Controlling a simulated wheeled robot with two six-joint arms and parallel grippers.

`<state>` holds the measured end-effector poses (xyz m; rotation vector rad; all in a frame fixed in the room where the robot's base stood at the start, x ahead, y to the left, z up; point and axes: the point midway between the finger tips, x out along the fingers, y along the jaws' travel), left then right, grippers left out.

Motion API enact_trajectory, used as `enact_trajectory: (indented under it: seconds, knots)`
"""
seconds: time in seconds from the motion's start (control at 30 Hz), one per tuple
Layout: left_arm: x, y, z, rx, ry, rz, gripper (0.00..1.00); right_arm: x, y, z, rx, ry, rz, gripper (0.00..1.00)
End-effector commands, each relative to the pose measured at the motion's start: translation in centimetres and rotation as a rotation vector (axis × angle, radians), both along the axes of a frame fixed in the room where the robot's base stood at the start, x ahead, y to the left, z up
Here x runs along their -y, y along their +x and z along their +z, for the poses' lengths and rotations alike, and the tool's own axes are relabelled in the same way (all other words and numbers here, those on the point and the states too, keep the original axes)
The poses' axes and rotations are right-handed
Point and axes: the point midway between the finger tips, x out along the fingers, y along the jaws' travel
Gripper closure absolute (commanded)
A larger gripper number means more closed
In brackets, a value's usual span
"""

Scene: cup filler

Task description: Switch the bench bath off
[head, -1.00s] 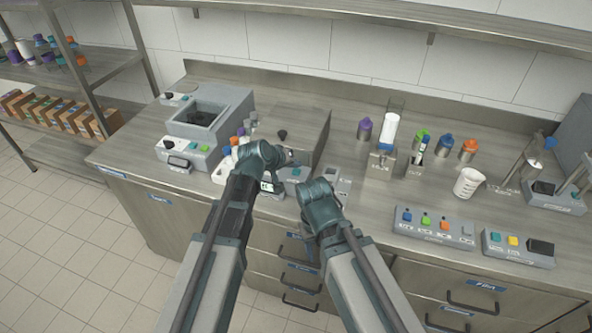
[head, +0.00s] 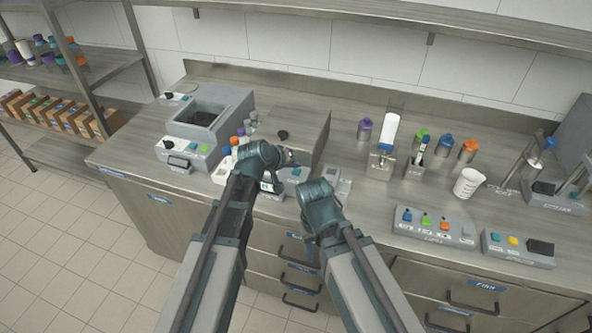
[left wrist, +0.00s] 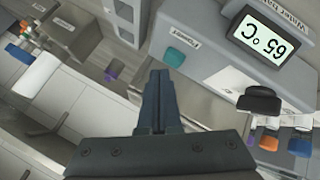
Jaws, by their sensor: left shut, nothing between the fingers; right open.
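The bench bath is the grey unit in the middle of the bench, with a lit display (head: 267,186) and a teal button (head: 296,173). In the left wrist view its front panel (left wrist: 215,62) shows close by, with the display (left wrist: 264,38) reading 65 °C upside down, the teal button (left wrist: 175,57) and a black knob (left wrist: 259,99). My left gripper (head: 289,157) is over the panel, shut and empty. In the wrist view its fingertips (left wrist: 159,74) lie just below the teal button; contact cannot be told. My right gripper (head: 321,199) is open beside the panel's right end, its fingers mostly hidden.
A grey unit with an open basin (head: 230,103) stands to the left. Colour-capped tubes (head: 234,141) stand close to my left gripper. To the right are a white cylinder (head: 389,130), capped bottles (head: 469,150), a beaker (head: 467,184) and button boxes (head: 433,228). Bench between them is partly clear.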

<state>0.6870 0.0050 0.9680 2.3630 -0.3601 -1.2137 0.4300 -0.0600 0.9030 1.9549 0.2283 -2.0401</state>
Motion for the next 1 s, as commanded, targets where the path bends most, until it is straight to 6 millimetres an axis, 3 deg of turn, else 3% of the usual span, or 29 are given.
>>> enact_trajectory:
  seconds: [1.0]
  knots:
    - [-0.01,-0.01,-0.92,0.000,0.000,0.000,1.00,0.00,0.00,-0.92,0.000,0.000,0.000,0.50]
